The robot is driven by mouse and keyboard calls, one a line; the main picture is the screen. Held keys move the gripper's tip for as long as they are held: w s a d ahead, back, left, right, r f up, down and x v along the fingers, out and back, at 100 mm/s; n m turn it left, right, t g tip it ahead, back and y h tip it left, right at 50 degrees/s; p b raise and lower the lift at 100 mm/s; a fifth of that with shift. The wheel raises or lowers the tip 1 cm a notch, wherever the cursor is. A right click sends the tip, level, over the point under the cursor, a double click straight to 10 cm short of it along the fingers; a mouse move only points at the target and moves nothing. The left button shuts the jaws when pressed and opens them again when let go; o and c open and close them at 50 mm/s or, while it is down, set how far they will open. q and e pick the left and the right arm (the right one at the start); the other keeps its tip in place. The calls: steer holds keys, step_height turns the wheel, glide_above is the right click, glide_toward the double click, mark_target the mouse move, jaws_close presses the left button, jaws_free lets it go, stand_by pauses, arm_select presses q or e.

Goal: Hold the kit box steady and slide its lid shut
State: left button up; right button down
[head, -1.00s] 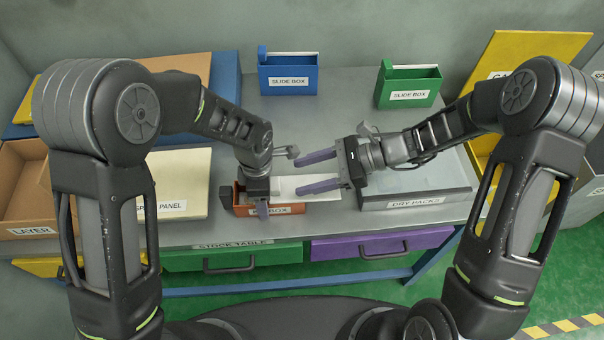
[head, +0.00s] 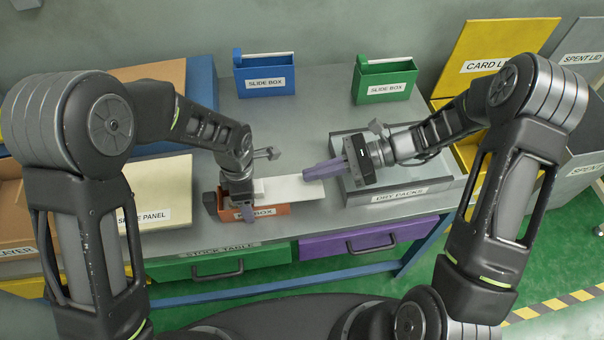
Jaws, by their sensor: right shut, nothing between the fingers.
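The orange kit box (head: 270,211) sits near the table's front edge, its label partly covered by my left gripper. A flat white lid (head: 292,189) lies along its top and sticks out past its right end. My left gripper (head: 246,205) points down over the box's left part. One purple finger shows against the front wall; the other is hidden, and the hand appears clamped on the box. My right gripper (head: 322,171) is shut and empty, its fingers together and pointing left. Its tips are near the lid's right end; whether they touch it I cannot tell.
A grey dry packs tray (head: 402,196) stands to the right, under my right gripper. A cream panel (head: 160,190) lies at the left. Blue (head: 265,83) and green (head: 386,88) slide boxes stand at the back. The table middle (head: 310,125) is clear.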

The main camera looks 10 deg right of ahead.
glide_toward(257, 188)
steer(key=x, duration=0.2)
steer(key=f+x, duration=0.1)
steer(key=x, duration=0.2)
steer(key=shift+w+f, duration=0.15)
arm_select(q)
steer(key=shift+d, duration=0.25)
arm_select(e)
steer(key=a, duration=0.5)
arm_select(q)
steer(key=shift+w, duration=0.1)
steer(key=shift+a, duration=0.25)
arm_select(e)
steer(key=v, duration=1)
steer(key=shift+d, duration=0.25)
steer(key=shift+w, duration=0.1)
